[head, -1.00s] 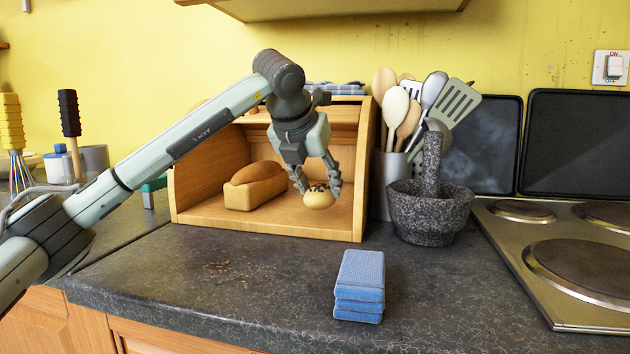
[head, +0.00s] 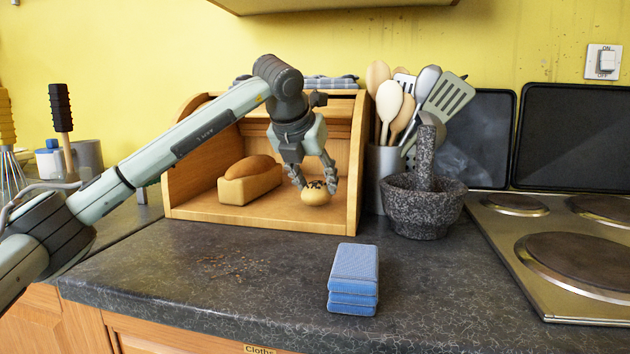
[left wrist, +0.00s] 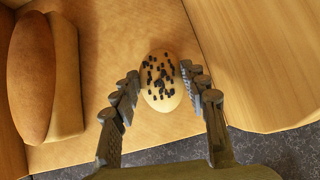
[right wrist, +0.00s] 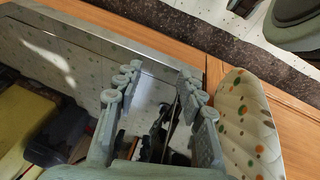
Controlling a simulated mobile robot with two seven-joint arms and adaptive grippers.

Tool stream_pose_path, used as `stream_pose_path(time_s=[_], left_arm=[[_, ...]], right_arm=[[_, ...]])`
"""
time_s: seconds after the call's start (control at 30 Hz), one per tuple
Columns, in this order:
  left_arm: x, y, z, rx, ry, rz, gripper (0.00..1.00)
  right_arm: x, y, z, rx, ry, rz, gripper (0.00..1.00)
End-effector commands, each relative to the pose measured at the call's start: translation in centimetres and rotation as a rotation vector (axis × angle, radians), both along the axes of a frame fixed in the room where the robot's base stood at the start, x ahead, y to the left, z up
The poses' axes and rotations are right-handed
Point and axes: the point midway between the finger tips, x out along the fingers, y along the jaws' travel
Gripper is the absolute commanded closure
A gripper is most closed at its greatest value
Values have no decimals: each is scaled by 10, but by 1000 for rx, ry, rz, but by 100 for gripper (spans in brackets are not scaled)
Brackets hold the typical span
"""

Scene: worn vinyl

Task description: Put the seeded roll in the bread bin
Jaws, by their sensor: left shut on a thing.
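The seeded roll (head: 316,195) is small, round and pale with dark seeds on top. My left gripper (head: 317,187) is shut on it, inside the front of the open wooden bread bin (head: 230,213), near its right wall. I cannot tell whether the roll touches the bin floor. In the left wrist view the roll (left wrist: 160,82) sits between the fingertips (left wrist: 160,76), above the bin floor (left wrist: 95,130). My right gripper (right wrist: 160,75) shows only in the right wrist view, with its fingers apart and nothing clearly held.
A loaf in a tan tin-shaped block (head: 248,185) lies in the bin's left part. A utensil pot (head: 383,175) and a stone mortar (head: 422,208) stand right of the bin. Stacked blue cloths (head: 353,275) lie in front. A hob (head: 560,250) is at right.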

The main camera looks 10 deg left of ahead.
Motion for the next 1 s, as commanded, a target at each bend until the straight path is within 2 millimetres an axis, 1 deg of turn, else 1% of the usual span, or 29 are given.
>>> stream_pose_path(time_s=[0.43, 0.47, 0.63, 1.0], left_arm=[[0, 0, -5, 0, -1, 0, 81], [0, 0, -4, 0, -1, 0, 52], [0, 0, -4, 0, 0, 0, 32], [0, 0, -5, 0, 0, 0, 32]], right_arm=[[0, 0, -5, 0, 0, 0, 61], [0, 0, -4, 0, 0, 0, 61], [0, 0, -4, 0, 0, 0, 61], [0, 0, -4, 0, 0, 0, 61]])
